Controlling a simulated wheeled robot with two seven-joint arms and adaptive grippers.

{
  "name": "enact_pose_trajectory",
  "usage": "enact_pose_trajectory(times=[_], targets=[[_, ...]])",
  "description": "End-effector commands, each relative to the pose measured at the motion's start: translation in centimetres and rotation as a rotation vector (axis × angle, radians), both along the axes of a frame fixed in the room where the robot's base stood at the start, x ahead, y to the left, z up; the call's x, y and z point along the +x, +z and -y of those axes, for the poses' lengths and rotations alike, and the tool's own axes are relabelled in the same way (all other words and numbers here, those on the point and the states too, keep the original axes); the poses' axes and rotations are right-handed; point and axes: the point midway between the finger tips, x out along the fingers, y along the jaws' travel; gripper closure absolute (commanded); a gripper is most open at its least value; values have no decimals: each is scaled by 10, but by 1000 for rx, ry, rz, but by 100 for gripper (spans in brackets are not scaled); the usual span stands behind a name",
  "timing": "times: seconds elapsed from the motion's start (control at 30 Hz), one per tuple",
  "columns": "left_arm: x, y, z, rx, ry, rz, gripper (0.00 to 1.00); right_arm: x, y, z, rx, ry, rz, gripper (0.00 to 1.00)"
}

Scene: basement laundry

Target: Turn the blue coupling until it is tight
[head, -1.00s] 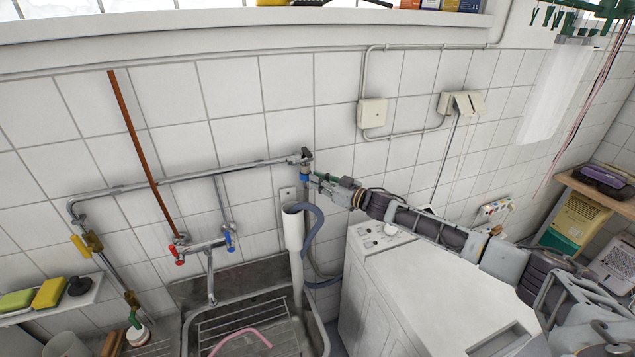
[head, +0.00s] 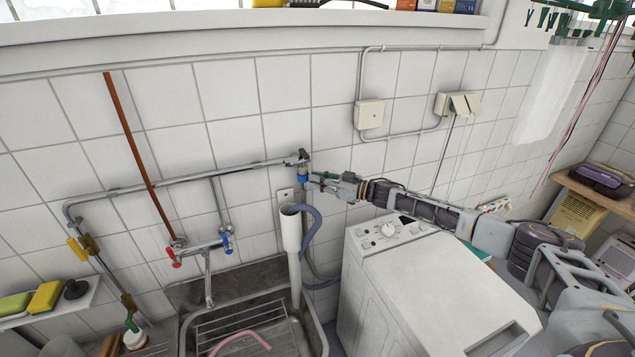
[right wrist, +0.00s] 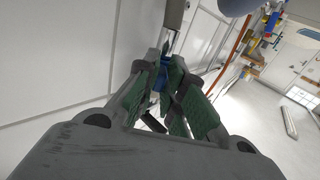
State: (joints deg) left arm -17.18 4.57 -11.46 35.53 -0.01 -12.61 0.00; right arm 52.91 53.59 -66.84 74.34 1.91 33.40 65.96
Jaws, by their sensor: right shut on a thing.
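The blue coupling (head: 303,180) sits below the grey valve (head: 300,159) at the right end of the wall pipe. My right gripper (head: 311,181) reaches it from the right, in front of the tiled wall, and is shut on it. In the right wrist view, the blue coupling (right wrist: 158,77) shows between the green-padded fingers (right wrist: 160,70), partly hidden by them. I cannot tell from these frames how tight the coupling is. My left gripper is not in view.
A white washing machine (head: 425,285) stands below my right arm. A grey hose (head: 311,235) and a white standpipe (head: 291,230) are below the coupling, beside the sink (head: 240,322). A tap (head: 205,250) with red and blue handles is to the left.

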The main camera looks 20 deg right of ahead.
Motion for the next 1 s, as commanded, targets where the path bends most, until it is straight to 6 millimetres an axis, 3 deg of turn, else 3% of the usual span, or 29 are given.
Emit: enact_pose_trajectory(times=[0.47,0.5,0.67,1.0], targets=[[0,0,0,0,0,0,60,1,1,1,1,6,0,100],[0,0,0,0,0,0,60,1,1,1,1,6,0,88],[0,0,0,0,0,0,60,1,0,1,1,6,0,68],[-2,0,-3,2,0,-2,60,0,0,1,1,7,-1,68]])
